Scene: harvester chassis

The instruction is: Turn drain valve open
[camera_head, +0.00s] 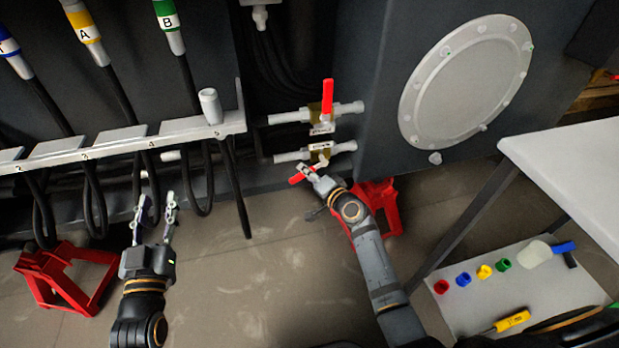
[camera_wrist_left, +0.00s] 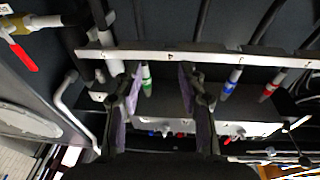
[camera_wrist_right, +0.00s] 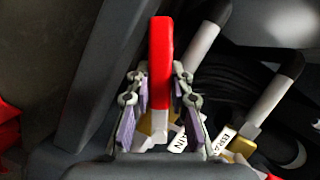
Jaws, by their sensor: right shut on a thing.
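Two valves with red levers sit one above the other on the pipes left of the round cover. The upper valve's red lever (camera_head: 327,95) stands upright. The lower valve's red lever (camera_head: 298,177) points left and slightly down. My right gripper (camera_head: 309,173) is at this lower lever. In the right wrist view, the red lever (camera_wrist_right: 160,65) lies between the fingers of my right gripper (camera_wrist_right: 160,78), which is shut on it. A partly hidden label ending in "IN" (camera_wrist_right: 178,143) is beside it. My left gripper (camera_head: 156,203) is open and empty, below the hose rack; its fingers (camera_wrist_left: 158,80) are apart.
A white hose rack (camera_head: 130,137) with hanging hoses is above my left gripper. Red stands (camera_head: 62,272) and (camera_head: 388,205) are on the floor. A white table (camera_head: 575,160) is at the right, with colored caps and a screwdriver (camera_head: 512,320) on a lower shelf.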

